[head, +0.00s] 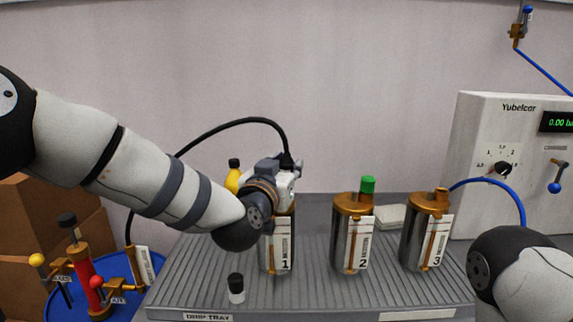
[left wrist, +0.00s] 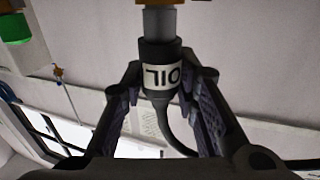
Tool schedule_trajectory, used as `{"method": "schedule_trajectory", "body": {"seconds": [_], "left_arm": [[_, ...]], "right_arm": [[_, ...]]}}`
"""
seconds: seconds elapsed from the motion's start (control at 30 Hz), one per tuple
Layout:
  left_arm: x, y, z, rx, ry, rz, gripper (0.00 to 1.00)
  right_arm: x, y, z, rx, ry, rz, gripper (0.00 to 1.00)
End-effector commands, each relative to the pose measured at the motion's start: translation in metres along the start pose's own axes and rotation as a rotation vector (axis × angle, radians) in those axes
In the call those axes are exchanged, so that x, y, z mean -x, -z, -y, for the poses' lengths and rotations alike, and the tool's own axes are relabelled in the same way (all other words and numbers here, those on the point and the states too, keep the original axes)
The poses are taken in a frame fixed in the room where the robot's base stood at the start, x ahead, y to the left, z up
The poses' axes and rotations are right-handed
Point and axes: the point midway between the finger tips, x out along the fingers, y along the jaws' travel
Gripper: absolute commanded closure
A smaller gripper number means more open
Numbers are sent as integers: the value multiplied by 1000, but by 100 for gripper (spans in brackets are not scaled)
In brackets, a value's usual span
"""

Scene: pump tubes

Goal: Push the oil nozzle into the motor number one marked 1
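Motor number one (head: 277,250) is a metal cylinder with a label marked 1, standing on the ribbed drip tray; my left arm hides part of its top. My left gripper (head: 290,172) is directly at its top. In the left wrist view my left gripper (left wrist: 165,85) has its fingers closed on the black oil nozzle (left wrist: 160,65), labelled OIL. The nozzle's grey tip meets or lies just in front of an orange-gold part (left wrist: 160,2) at the picture's top; I cannot tell how deep it sits. A black hose runs from the nozzle. My right gripper is out of view.
Motors marked 2 (head: 350,235), with a green cap, and 3 (head: 425,235) stand to the right. A small black-capped bottle (head: 236,289) stands at the drip tray's (head: 330,300) front left. A blue round tray (head: 150,264) and red pump (head: 87,270) are at left.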

Motion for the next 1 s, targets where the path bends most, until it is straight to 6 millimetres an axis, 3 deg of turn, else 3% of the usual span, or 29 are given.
{"method": "schedule_trajectory", "body": {"seconds": [0.07, 0.43, 0.8, 1.0], "left_arm": [[0, -3, 0, 1, 0, 4, 52], [7, -1, 0, 0, 0, 2, 52], [97, -1, 0, 0, 0, 3, 52], [119, -1, 0, 1, 0, 2, 52]], "right_arm": [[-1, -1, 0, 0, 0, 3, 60], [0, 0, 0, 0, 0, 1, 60], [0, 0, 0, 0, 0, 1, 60], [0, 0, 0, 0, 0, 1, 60]]}}
